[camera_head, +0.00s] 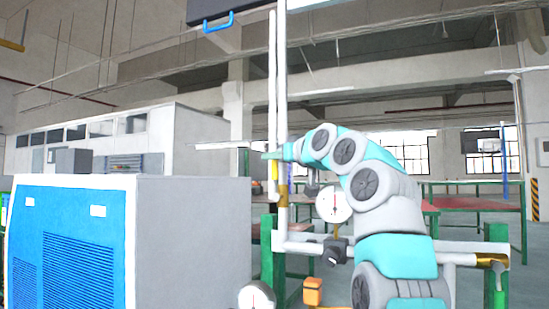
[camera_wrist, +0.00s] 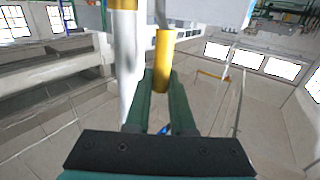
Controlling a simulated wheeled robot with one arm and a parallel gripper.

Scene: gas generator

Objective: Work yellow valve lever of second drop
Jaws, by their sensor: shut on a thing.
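The yellow valve lever (camera_wrist: 163,58) stands out between the two green fingers of my gripper (camera_wrist: 162,98) in the wrist view. My gripper is shut on it. In the head view the yellow lever (camera_head: 274,171) shows as a small strip just below my gripper (camera_head: 268,156), beside a white vertical drop pipe (camera_head: 281,90). A brass-coloured valve section (camera_head: 283,186) sits on this pipe. The pipe runs to the left of my fingers in the wrist view (camera_wrist: 130,65). The far finger and the exact contact are hidden in the head view.
A round gauge (camera_head: 333,204) and a dark fitting (camera_head: 335,251) stand close under my arm. An orange block (camera_head: 313,292) and another gauge (camera_head: 257,297) are lower down. A blue and grey cabinet (camera_head: 190,240) fills the left. Green-framed tables (camera_head: 470,197) stand behind.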

